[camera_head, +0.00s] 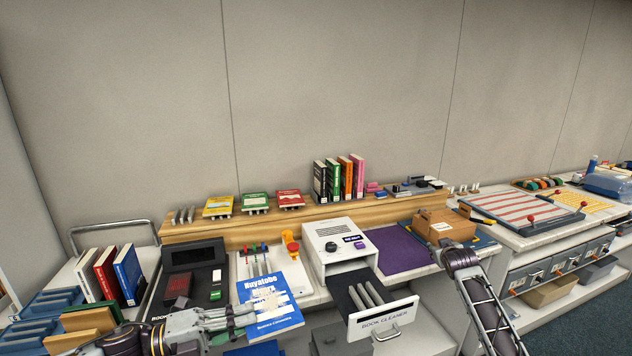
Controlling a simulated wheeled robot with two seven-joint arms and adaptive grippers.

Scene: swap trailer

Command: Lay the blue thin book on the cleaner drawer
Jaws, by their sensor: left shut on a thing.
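The blue thin book (270,309) has a white and blue cover and stands tilted, its face toward me. My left gripper (252,314) is shut on its left edge and holds it in front of the white console, left of the cleaner. The book cleaner (342,244) is a white box with a small display. Its drawer (385,320) is pulled out toward me, with a white front labelled BOOK CLEANER, a handle and grey ribs on a dark bed. No book lies on the drawer. My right gripper (444,245) is by the cardboard box; its fingers are unclear.
Upright books (113,275) stand at the left. A dark device (190,272) and a console with small levers (262,262) sit behind my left gripper. A purple mat (404,247) and cardboard box (443,225) lie right of the cleaner. A wooden shelf (300,215) runs behind.

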